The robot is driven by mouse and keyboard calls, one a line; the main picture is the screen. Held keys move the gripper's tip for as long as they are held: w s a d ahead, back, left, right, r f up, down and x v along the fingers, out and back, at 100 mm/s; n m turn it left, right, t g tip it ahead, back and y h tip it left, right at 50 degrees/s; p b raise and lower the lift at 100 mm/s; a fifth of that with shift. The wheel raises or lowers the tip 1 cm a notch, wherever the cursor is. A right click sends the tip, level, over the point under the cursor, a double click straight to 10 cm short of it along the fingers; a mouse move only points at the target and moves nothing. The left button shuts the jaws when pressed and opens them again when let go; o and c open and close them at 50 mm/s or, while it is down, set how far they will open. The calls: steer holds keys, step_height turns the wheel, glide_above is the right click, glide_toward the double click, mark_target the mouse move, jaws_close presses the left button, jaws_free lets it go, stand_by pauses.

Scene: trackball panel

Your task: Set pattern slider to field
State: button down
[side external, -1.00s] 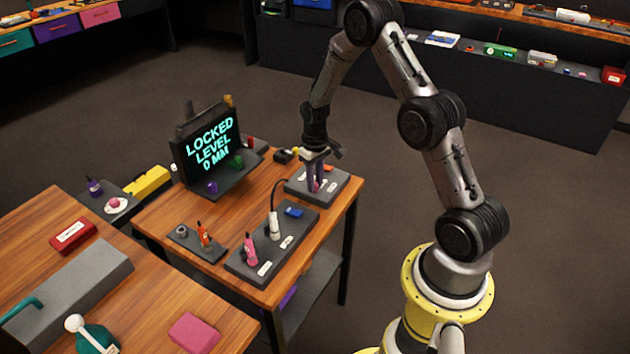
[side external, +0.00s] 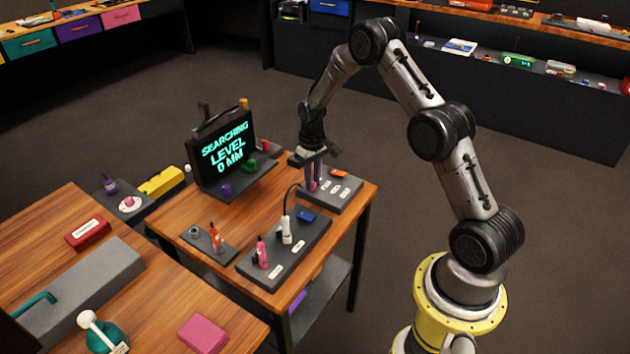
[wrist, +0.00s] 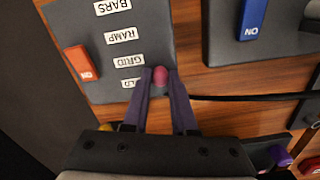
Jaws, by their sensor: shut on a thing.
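The pattern slider is a pink knob (wrist: 160,76) on a dark panel (wrist: 155,20), beside a column of white labels. The labels read BARS (wrist: 112,6), RAMP (wrist: 123,36), GRID (wrist: 121,61) and one partly covered label ending in LD (wrist: 131,84). My gripper (wrist: 160,80) is shut on the knob, which sits level with the GRID-to-LD end of the column, near the panel's edge. The left finger covers part of the last label. In the side view my gripper (side external: 314,187) reaches down onto the rear panel (side external: 340,200). The screen (side external: 226,147) reads SEARCHING LEVEL 0 MM.
An orange switch (wrist: 80,63) sits on the same panel. A second panel with a blue switch (wrist: 253,18) stands close by, with a black cable (wrist: 250,97) near my fingers. A white handheld piece (side external: 286,230) and a pink bottle (side external: 262,252) stand on the front panel.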

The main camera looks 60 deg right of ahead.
steer(key=c, duration=0.9)
jaws_free()
steer(key=shift+w+r, duration=0.1)
steer(key=shift+w, duration=0.2)
steer(key=shift+o, duration=1)
steer(key=shift+s, duration=0.1)
step_height(320, 180, up, 14)
